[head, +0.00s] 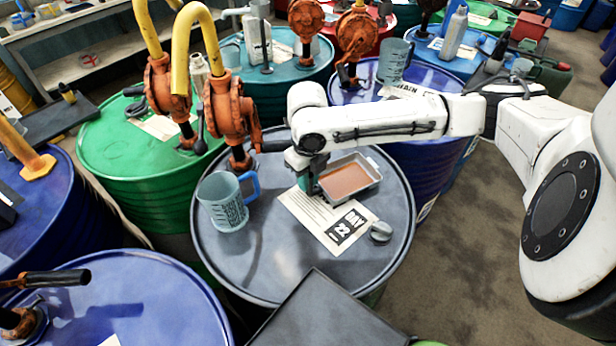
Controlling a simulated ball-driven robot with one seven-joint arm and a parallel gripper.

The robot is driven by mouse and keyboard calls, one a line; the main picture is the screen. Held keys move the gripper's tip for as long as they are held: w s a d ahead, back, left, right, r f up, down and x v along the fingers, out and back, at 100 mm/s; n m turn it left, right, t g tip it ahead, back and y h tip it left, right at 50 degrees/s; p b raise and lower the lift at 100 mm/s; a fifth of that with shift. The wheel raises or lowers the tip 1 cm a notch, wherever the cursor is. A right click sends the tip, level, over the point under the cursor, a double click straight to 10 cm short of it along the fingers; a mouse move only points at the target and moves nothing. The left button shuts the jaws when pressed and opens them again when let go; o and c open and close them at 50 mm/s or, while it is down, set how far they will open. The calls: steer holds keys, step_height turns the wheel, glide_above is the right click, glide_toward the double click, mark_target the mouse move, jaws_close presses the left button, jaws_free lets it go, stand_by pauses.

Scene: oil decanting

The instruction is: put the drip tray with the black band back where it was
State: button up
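A small grey metal tray (374,163) with brown liquid or a brown floor inside stands level on or just above the grey-blue drum top, over the far edge of a paper label. No black band shows on the sides that I can see. My gripper (308,187) points down at the tray's left end, at or touching its rim. A teal patch shows beside the fingers. The fingertips are small and partly hidden, so I cannot tell whether they are shut on the rim.
A clear measuring jug (222,203) with a blue handle stands left on the same drum. An orange hand pump (230,112) with a yellow spout rises behind it. A printed label (318,222) and a small grey object (381,231) lie in front. The drum's front left is bare.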

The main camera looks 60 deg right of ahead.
steer(key=o, duration=0.4)
steer(key=shift+c, duration=0.2)
step_height(320, 180, up, 12)
steer(key=shift+r+b, duration=0.15)
steer(key=shift+b, duration=0.2)
